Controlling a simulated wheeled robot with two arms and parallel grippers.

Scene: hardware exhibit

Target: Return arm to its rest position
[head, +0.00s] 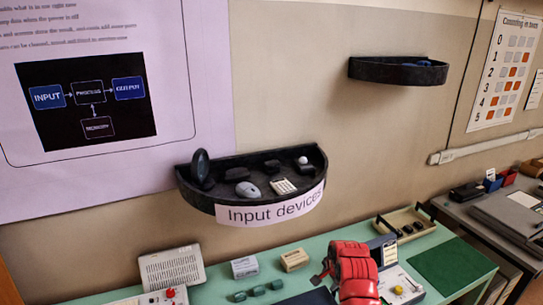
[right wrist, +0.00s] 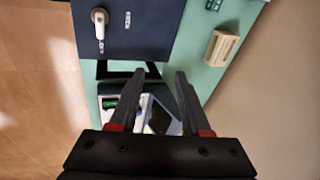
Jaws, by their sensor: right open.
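My right arm (head: 356,272) is red and reaches over the green table at the lower middle of the head view. My right gripper shows best in the right wrist view (right wrist: 160,75), where its two dark fingers stand apart. Nothing is held between them. They hang over the table, with a device with a pale frame and dark screen (right wrist: 160,117) seen between and beyond them. My left gripper is in neither view.
The green table (head: 215,290) holds a beige box (head: 295,259), a grey box (head: 244,267), small dark green pieces (head: 258,290) and a tray (head: 424,228). A black wall shelf (head: 190,191) labelled "Input devices" overhangs it. Another shelf (head: 400,73) is higher.

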